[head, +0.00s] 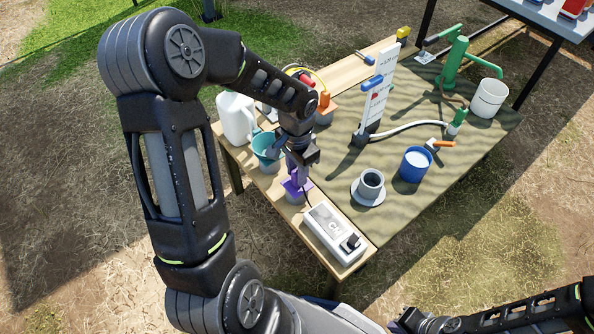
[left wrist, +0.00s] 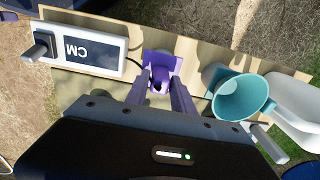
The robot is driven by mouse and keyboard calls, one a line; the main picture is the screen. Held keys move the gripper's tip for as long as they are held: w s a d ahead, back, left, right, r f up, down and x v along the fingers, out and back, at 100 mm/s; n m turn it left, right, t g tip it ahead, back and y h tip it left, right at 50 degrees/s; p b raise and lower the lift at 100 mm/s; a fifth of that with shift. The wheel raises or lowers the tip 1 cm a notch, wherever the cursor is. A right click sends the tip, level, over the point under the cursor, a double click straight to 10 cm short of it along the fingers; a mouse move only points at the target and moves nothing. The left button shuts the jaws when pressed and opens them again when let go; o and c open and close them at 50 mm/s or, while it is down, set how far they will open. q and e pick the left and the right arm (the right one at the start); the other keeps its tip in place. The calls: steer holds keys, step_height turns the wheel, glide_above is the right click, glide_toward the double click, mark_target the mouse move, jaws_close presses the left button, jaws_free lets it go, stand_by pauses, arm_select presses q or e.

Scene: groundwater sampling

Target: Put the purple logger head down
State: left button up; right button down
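The purple logger head (head: 297,186) is at the front left of the table, low above or on a grey round base (head: 294,198); I cannot tell whether it rests there. My left gripper (head: 298,174) points down at it from above. In the left wrist view the two fingers (left wrist: 160,88) close in on either side of the logger head (left wrist: 162,62), with part of it between their tips. My right gripper (head: 402,322) is at the bottom edge, away from the table, partly cut off; its fingers are unclear.
A white CM meter box (head: 332,232) lies just in front of the logger head. A teal jug (head: 266,146) and white canister (head: 236,118) stand close behind. A grey cup on a saucer (head: 370,185), blue beaker (head: 415,164) and upright board (head: 377,95) stand to the right.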

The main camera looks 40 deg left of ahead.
arm_select(q)
steer(key=o, duration=0.3)
step_height(320, 180, up, 12)
steer(key=p, duration=0.3)
steer(key=shift+p, duration=0.3)
